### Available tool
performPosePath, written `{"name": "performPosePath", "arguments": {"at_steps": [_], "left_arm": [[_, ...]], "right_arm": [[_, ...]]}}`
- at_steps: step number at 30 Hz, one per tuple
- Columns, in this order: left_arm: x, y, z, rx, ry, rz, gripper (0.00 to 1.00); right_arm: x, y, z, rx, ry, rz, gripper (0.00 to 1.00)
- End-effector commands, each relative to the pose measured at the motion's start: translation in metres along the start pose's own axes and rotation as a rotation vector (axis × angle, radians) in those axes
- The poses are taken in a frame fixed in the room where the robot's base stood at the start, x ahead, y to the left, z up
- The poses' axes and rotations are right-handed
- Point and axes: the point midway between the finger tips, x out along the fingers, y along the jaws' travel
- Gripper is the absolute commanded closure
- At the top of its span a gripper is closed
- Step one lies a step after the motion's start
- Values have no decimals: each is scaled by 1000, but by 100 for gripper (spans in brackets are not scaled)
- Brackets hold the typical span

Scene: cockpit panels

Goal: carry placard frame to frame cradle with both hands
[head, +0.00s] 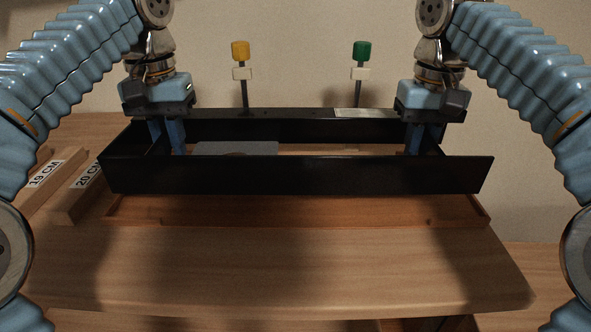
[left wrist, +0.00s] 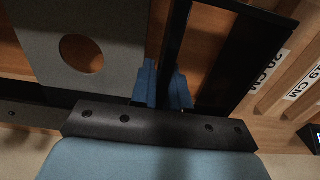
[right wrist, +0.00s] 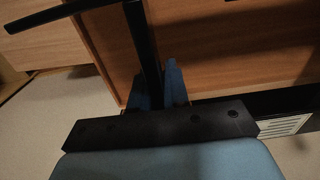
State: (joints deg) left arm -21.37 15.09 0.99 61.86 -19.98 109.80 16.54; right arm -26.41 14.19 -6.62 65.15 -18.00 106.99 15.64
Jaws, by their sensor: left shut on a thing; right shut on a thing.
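The placard frame (head: 300,175) is a long black rectangular frame, held roughly level across the middle of the head view. My left gripper (head: 167,145) is shut on its left end bar, which also shows in the left wrist view (left wrist: 176,40). My right gripper (head: 420,145) is shut on its right end bar, also seen in the right wrist view (right wrist: 143,45). A shallow wooden tray with a raised rim, probably the frame cradle (head: 300,210), lies below the frame. The frame's front wall hides much of it, and contact between them cannot be told.
A grey plate (head: 237,148) with a round hole shows through the frame. Wooden blocks marked 19 CM (head: 47,172) and 20 CM (head: 86,178) lie at left. Yellow (head: 240,50) and green (head: 362,52) topped posts stand behind. The wooden front surface (head: 280,265) is clear.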

Motion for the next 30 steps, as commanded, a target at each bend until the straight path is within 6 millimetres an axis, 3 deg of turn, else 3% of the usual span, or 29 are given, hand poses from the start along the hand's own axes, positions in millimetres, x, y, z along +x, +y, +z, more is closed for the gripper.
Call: {"name": "performPosePath", "arguments": {"at_steps": [14,30], "left_arm": [[1,0,0,0,0,0,100],[27,0,0,1,0,0,100]], "right_arm": [[1,0,0,0,1,0,100],[27,0,0,1,0,0,100]]}}
